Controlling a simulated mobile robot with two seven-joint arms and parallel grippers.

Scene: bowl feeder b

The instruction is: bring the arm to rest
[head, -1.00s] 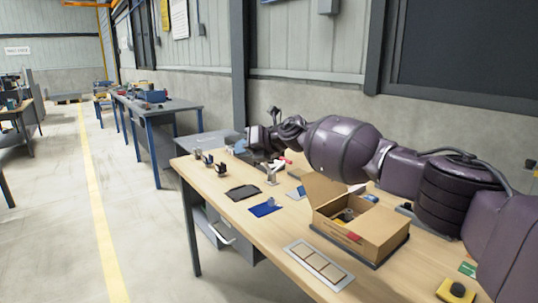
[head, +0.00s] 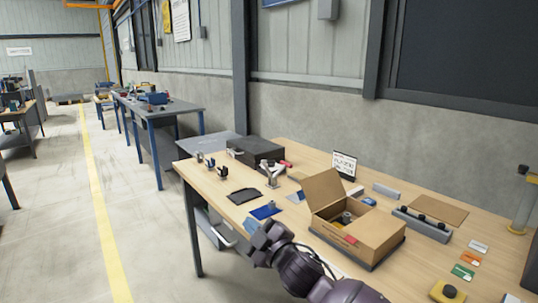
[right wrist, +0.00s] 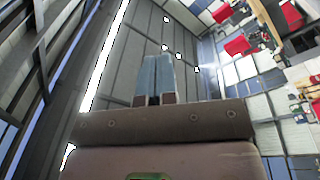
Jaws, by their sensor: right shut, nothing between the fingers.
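My right arm (head: 300,272) comes in from the bottom right in the head view. My right gripper (head: 257,236) is in front of the near edge of the wooden table (head: 320,160), close to the blue mat in the picture. In the right wrist view the right gripper's two pale blue fingers (right wrist: 158,78) are side by side, shut and empty. My left gripper is in neither view.
An open cardboard box (head: 378,228) stands on the table behind the arm. A black tray (head: 243,195), a blue mat (head: 265,211), a dark case (head: 256,150) and a grey rail (head: 421,224) also lie there. The floor left of the table is clear.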

